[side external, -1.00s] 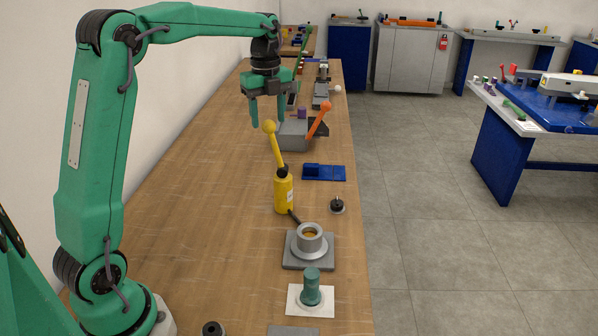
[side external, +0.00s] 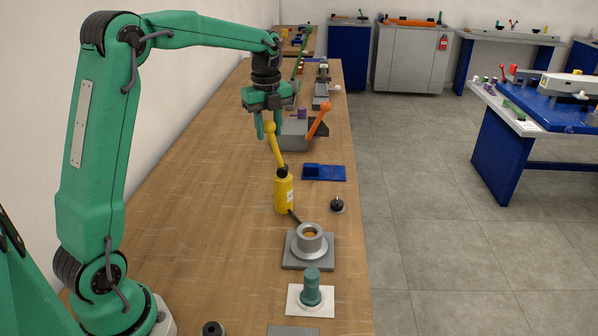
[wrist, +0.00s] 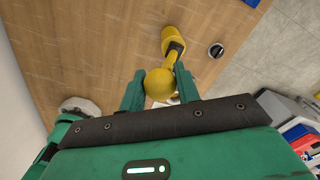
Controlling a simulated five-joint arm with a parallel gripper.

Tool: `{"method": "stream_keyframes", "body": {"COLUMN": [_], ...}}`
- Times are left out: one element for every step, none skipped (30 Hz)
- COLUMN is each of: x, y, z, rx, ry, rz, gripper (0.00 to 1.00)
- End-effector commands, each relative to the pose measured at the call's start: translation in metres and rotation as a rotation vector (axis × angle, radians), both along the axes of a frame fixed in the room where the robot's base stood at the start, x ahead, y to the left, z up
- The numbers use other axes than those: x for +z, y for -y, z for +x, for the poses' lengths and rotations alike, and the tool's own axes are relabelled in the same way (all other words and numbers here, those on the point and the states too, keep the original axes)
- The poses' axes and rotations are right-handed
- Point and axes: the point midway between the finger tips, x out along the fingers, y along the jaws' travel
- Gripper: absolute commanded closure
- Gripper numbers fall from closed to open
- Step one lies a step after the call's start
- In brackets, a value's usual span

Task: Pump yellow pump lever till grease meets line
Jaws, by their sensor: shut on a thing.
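The yellow pump (side external: 283,192) stands upright on the wooden bench. Its yellow lever (side external: 275,148) leans up and to the left and ends in a ball knob (side external: 269,127). My gripper (side external: 269,130) is shut on the lever's ball knob from above. In the wrist view the knob (wrist: 160,84) sits between the two green fingers, and the pump body (wrist: 175,38) lies beyond it. I cannot make out a line in the cup.
A teal peg (side external: 311,288) stands on a white plate in front of the cup. A small black knob (side external: 337,205) and a blue block (side external: 323,172) lie right of the pump. A grey box with an orange lever (side external: 319,120) stands behind. The bench left of the pump is clear.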

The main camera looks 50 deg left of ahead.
Motion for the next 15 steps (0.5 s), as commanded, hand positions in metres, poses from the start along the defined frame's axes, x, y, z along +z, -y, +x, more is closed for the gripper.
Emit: {"method": "stream_keyframes", "body": {"x": [0.000, 0.000, 0.000, -0.001, -0.002, -0.003, -0.005, -0.006, -0.008, -0.010, -0.012, -0.013, -0.015, -0.015, -0.016], "y": [0.000, -0.001, -0.002, -0.004, -0.006, -0.009, -0.012, -0.014, -0.018, -0.021, -0.023, -0.025, -0.026, -0.027, -0.027], "z": [0.000, -0.001, -0.002, -0.003, -0.005, -0.009, -0.011, -0.014, -0.018, -0.021, -0.023, -0.025, -0.026, -0.027, -0.028], "rx": [0.000, 0.000, 0.001, 0.002, 0.002, 0.003, 0.004, 0.004, 0.005, 0.004, 0.005, 0.005, 0.005, 0.005, 0.005], "ry": [0.001, 0.000, 0.000, 0.000, 0.000, 0.000, -0.001, -0.001, -0.002, -0.003, -0.002, -0.002, -0.003, -0.004, -0.006], "rz": [0.000, 0.000, 0.000, 0.000, 0.000, 0.000, 0.000, 0.000, -0.001, 0.000, -0.001, -0.001, -0.001, -0.001, -0.002], "gripper": [1.00, 1.00, 1.00, 1.00, 1.00, 1.00, 1.00, 1.00, 1.00, 1.00, 1.00, 1.00, 1.00, 1.00, 1.00]}}
